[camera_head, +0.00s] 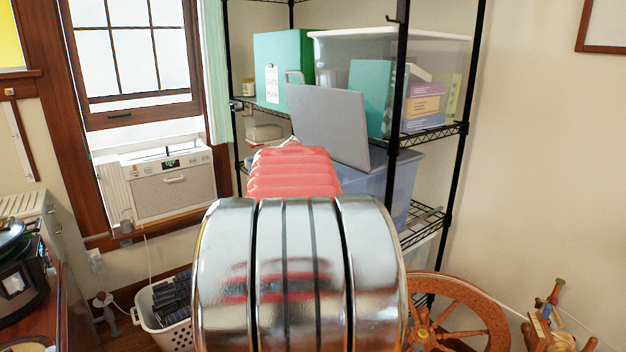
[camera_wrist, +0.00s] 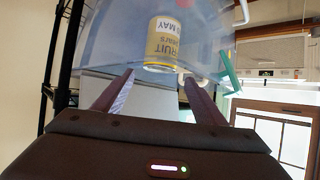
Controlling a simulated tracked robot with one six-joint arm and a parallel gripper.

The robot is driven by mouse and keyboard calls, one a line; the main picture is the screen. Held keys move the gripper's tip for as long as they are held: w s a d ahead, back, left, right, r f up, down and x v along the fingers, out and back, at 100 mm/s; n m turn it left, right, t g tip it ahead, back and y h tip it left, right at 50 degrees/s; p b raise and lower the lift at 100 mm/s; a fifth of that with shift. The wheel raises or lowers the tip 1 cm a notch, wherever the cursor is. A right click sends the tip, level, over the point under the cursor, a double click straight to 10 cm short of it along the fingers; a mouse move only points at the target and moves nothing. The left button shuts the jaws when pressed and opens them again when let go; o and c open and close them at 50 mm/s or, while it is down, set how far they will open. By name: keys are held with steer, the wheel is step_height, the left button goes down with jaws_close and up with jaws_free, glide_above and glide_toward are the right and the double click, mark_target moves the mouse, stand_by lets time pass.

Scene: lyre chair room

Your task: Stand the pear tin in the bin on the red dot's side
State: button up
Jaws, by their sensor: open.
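In the head view, a clear bin (camera_head: 340,55) holding books and boxes stands on a black wire shelf, with a blue translucent bin (camera_head: 400,185) below. My arm covers the middle of that view, and the tin and gripper are hidden there.
The wire rack's post (camera_head: 398,90) stands close to the arm. A grey panel (camera_head: 335,125) leans before the clear bin, beside a teal file box (camera_head: 283,68). A white basket (camera_head: 150,318) and a spinning wheel (camera_head: 490,310) flank my arm below. A window air conditioner (camera_head: 170,190) is left.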

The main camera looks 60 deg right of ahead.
steer(key=shift+v, duration=1.3)
steer(key=shift+w, duration=0.1)
